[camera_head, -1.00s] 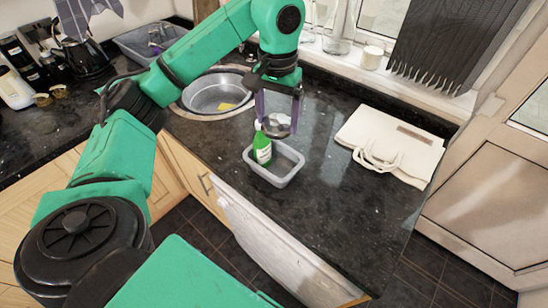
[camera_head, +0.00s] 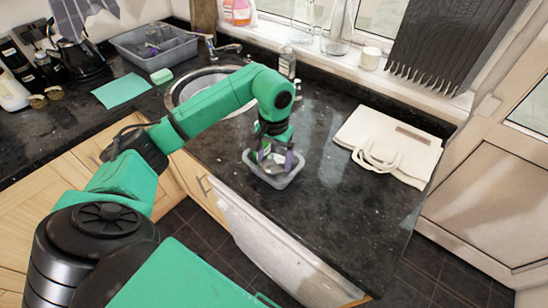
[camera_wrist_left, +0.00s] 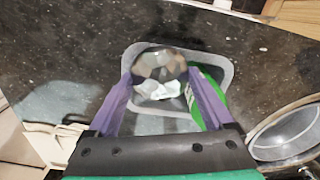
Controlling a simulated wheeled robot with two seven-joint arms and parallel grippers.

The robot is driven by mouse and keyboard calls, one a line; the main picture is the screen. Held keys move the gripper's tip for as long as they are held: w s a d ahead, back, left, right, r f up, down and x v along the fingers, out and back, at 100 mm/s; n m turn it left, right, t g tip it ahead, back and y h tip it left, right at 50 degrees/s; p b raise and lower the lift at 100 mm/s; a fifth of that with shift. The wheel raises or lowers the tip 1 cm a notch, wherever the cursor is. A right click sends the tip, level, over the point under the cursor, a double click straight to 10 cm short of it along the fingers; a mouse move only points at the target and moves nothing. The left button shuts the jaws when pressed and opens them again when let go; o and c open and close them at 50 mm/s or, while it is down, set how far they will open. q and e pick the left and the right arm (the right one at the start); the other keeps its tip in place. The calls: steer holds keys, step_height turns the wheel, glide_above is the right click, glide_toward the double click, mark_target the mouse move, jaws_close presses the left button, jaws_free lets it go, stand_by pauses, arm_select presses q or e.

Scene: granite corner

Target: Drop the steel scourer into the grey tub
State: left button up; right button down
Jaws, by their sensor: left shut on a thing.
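The steel scourer (camera_wrist_left: 160,66) is a shiny grey lump between the purple fingers of my left gripper (camera_head: 274,160); in the left wrist view the fingers (camera_wrist_left: 160,76) press on it from both sides. The gripper points down over the grey tub (camera_head: 272,183), a small rectangular tub on the dark counter. The tub's rim (camera_wrist_left: 226,72) frames the scourer in the wrist view. I cannot tell whether the scourer touches the tub's floor. A green bottle (camera_wrist_left: 207,92) stands inside the tub, beside the right finger in the wrist view. My right gripper is out of view.
A cream folded bag (camera_head: 390,145) lies to the right of the tub. The round sink (camera_head: 185,88) is behind my arm. A green cloth (camera_head: 122,91), a sponge (camera_head: 161,76) and a grey basin (camera_head: 150,52) are at the back left.

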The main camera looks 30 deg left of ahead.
arm_select(q)
steer(key=shift+f+b, duration=0.35)
steer(key=shift+f, duration=0.1)
steer(key=o, duration=1.1)
steer(key=shift+r, duration=0.15)
